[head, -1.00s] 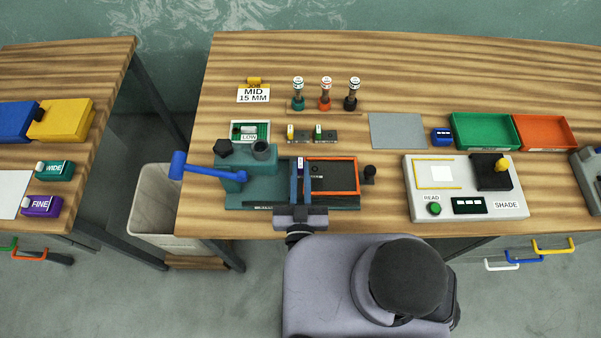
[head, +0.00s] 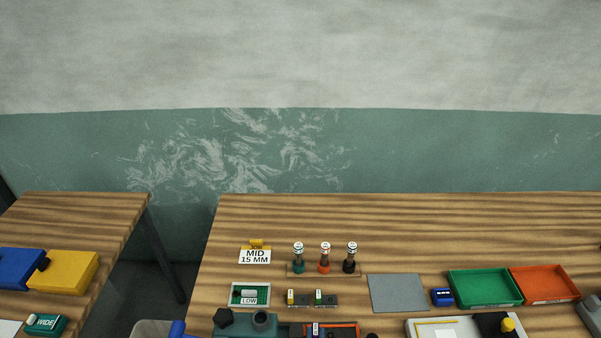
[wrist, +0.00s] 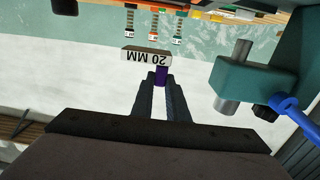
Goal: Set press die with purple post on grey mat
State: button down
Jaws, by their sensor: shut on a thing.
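My gripper (wrist: 160,84) is shut on the purple post (wrist: 161,75) of the press die (wrist: 147,56) in the wrist view. In the head view, a small white-topped blue-purple piece (head: 315,329), apparently the held post, shows at the bottom edge by the orange-rimmed plate; the gripper's fingers are not clear there. The grey mat (head: 397,293) lies flat and bare on the bench, right of centre.
The teal press (head: 245,326) with a blue handle stands left of the die; it also shows in the wrist view (wrist: 255,80). A blue block (head: 442,297) and green tray (head: 485,288) sit right of the mat.

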jog(key=s+d+f+b, duration=0.2)
jog(key=d, duration=1.9)
jog(key=w+a+r+n+g+y+b, duration=0.1)
jog(key=w+a+r+n+y+b, duration=0.25)
jog(key=w+r+y, duration=0.55)
jog(key=a+f, duration=0.1)
jog(key=f, duration=0.2)
jog(key=a+f+n, duration=0.1)
jog(key=a+f, duration=0.1)
jog(key=f, duration=0.1)
jog(key=a+f+n+g, duration=0.1)
jog(key=a+f, duration=0.1)
jog(key=f, duration=0.1)
jog(key=shift+w+a+n+b, duration=0.2)
jog(key=shift+w+n+b, duration=0.05)
jog(key=shift+w+b, duration=0.15)
jog(key=shift+s+a+f, duration=0.15)
jog(key=shift+s+a, duration=0.05)
jog(key=shift+a, duration=0.15)
